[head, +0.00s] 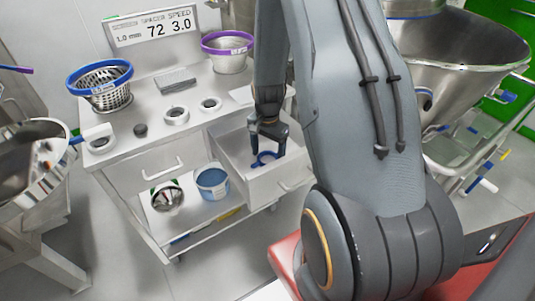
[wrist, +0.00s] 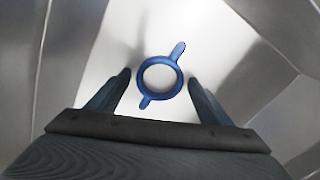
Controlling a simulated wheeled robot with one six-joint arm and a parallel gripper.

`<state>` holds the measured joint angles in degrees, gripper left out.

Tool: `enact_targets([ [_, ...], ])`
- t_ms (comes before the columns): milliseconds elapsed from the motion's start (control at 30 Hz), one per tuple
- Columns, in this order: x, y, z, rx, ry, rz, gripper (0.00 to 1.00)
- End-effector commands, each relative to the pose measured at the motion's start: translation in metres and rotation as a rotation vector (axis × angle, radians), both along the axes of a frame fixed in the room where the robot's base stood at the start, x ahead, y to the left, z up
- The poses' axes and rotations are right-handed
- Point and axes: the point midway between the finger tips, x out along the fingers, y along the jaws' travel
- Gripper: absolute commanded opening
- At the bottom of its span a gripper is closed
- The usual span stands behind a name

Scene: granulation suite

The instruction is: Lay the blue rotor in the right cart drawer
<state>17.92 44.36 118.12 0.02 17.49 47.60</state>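The blue rotor (head: 258,161) lies on the floor of the right cart drawer (head: 268,187), which is pulled open. In the wrist view the rotor (wrist: 160,97) is a ring with two opposite tabs, lying flat on the pale drawer bottom. My gripper (head: 267,150) points down into the drawer above the rotor. In the wrist view my gripper (wrist: 159,77) has its fingers spread, one each side of the ring, with clear gaps between them and it. Nothing is held. How far the fingertips are above the drawer floor is hard to tell.
The cart top (head: 155,130) carries a blue-rimmed basket (head: 99,88), a purple-rimmed bowl (head: 228,55), white rings and a display sign (head: 152,27). A blue container (head: 212,183) stands on the lower shelf. The drawer walls (wrist: 265,95) stand close around my gripper.

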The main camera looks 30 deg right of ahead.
Motion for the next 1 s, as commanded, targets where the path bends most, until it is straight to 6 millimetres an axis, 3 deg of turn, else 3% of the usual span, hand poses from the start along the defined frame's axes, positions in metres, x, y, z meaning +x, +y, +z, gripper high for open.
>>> enact_targets([
  [333, 0.001, 0.000, 0.016, 0.000, -0.002, 0.000, 0.73],
  [800, 0.001, 0.000, 0.098, -0.001, -0.004, 0.000, 0.73],
  [1000, 0.001, 0.000, 0.119, 0.000, -0.001, 0.000, 0.73],
])
